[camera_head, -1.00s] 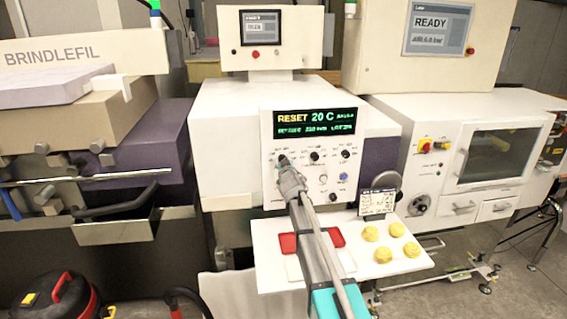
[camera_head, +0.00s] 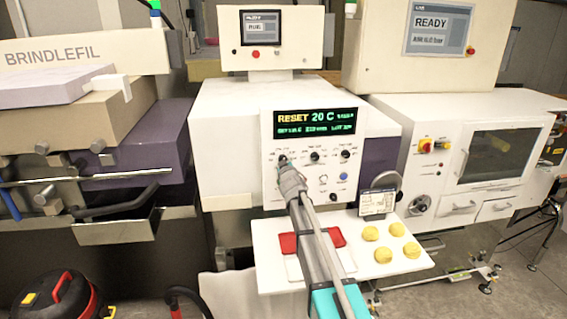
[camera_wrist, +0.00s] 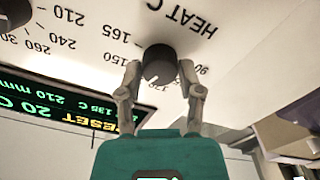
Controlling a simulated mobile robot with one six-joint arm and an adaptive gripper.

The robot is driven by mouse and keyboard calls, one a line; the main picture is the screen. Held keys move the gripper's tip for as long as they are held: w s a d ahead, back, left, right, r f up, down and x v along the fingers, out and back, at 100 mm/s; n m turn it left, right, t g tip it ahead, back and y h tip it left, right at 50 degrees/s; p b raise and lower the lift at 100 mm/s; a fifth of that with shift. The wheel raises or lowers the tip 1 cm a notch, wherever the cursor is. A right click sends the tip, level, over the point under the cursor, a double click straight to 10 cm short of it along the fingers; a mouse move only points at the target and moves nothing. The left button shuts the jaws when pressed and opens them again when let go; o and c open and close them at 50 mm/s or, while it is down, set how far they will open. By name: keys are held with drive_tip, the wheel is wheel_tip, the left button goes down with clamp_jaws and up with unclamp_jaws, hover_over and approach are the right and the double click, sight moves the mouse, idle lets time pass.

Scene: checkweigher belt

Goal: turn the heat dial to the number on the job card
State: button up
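The heat dial (camera_wrist: 160,66) is a dark round knob with a white pointer mark, under the inverted label HEAT C. Its mark points down and slightly left in the wrist view, near partly hidden scale numbers; 90, 150 and 165 can be read nearby. My gripper (camera_wrist: 160,72) has one finger on each side of the dial, seemingly touching it. In the head view my gripper (camera_head: 285,167) reaches the panel's upper left knob and covers most of it. The job card (camera_head: 378,202) stands at the right of the shelf; its text is too small to read.
The green display (camera_wrist: 60,105) reads RESET 20 C, with 135 C and 210 mm on its other line. Another knob (camera_wrist: 14,12) sits beside the heat dial. The white shelf (camera_head: 300,283) below holds yellow rounds (camera_head: 383,254) and red pieces (camera_head: 288,243).

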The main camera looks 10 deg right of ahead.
drive_tip(key=o, duration=0.4)
drive_tip(key=shift+s, duration=0.15)
drive_tip(key=s, duration=1.1)
drive_tip(key=shift+s, duration=0.35)
drive_tip(key=shift+f, duration=0.1)
